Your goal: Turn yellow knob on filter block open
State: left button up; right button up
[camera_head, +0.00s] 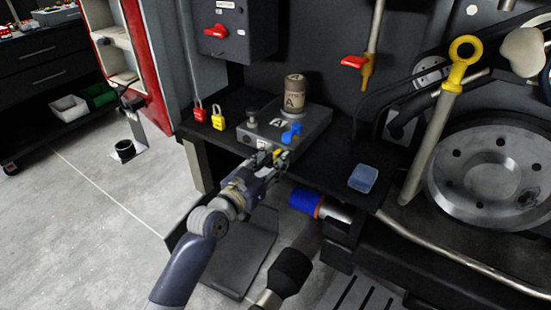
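The filter block (312,127) is a grey box on the dark bench, with a brown canister (294,95) marked "A" standing on it. A blue knob (291,133) sits on its top near the front right, and a small black knob (252,116) at the left. My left gripper (276,157) is at the block's front face. A small yellow piece, apparently the yellow knob (279,154), shows at its fingertips and is mostly hidden by them. I cannot tell whether the fingers touch it or are closed on it.
A red padlock (199,112) and a yellow padlock (218,119) are left of the block. A blue translucent box (363,178) lies at right. A blue-ended cylinder (305,201) is below the bench edge. A yellow-handled bar (440,115) leans before a large metal disc (490,170).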

pick_arm(q)
grip_shut()
pick_arm(e)
jog(key=shift+w+a+r, duration=0.1)
jog(key=shift+w+r, duration=0.1)
jog(key=shift+w, duration=0.1)
